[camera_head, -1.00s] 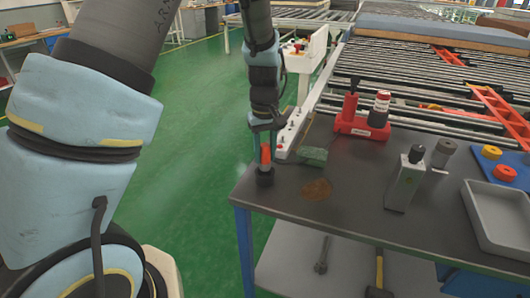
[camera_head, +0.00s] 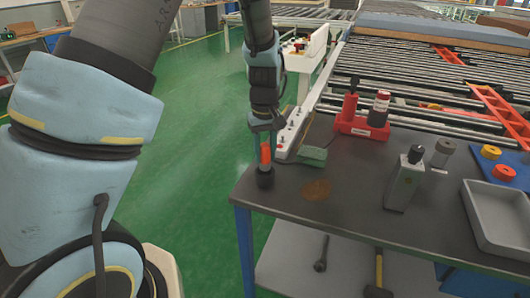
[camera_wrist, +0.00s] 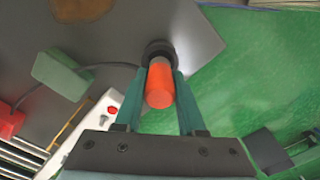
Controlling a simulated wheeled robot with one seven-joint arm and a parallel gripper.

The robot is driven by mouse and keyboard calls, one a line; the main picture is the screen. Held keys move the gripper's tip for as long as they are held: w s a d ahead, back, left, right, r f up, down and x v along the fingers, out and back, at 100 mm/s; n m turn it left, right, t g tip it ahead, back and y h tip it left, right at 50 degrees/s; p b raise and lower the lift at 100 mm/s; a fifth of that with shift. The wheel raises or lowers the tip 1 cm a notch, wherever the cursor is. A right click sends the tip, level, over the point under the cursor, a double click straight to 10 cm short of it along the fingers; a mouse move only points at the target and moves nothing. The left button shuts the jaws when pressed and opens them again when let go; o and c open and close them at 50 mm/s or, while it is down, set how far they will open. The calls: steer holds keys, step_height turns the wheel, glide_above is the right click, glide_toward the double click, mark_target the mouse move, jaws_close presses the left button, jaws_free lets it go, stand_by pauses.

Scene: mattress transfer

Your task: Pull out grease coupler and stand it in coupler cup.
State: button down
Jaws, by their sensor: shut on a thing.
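The grease coupler appears as an orange-red cylinder (camera_head: 265,153) at the left corner of the dark table; in the wrist view it shows as an orange cylinder (camera_wrist: 159,86) between the fingers. My gripper (camera_head: 264,140) is shut on it from above. In the wrist view my gripper (camera_wrist: 160,88) has one teal finger on each side of the cylinder. A dark round cup-like piece (camera_head: 265,178), apparently the coupler cup, is directly below the orange part; its dark rim (camera_wrist: 159,47) shows around the far end. I cannot tell how deep the coupler sits in it.
A green block (camera_head: 313,154) and a brown patch (camera_head: 316,190) are right of my gripper. The table's left edge is close by.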

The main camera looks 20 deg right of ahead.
mark_target(265, 163)
steer(key=shift+f+b, duration=1.15)
steer(key=shift+f, duration=0.85)
steer(key=shift+c, duration=2.1)
jaws_free()
steer(key=shift+r, duration=0.1)
step_height(265, 163, up, 11)
steer(key=shift+f+b, duration=0.15)
steer(key=shift+b, duration=0.55)
steer(key=s+a, duration=0.2)
steer(key=a, duration=1.3)
steer(key=s+a+f+t, duration=0.1)
steer(key=s+a, duration=0.1)
steer(key=a, duration=1.3)
steer(key=shift+f+t, duration=0.15)
steer(key=shift+t, duration=0.15)
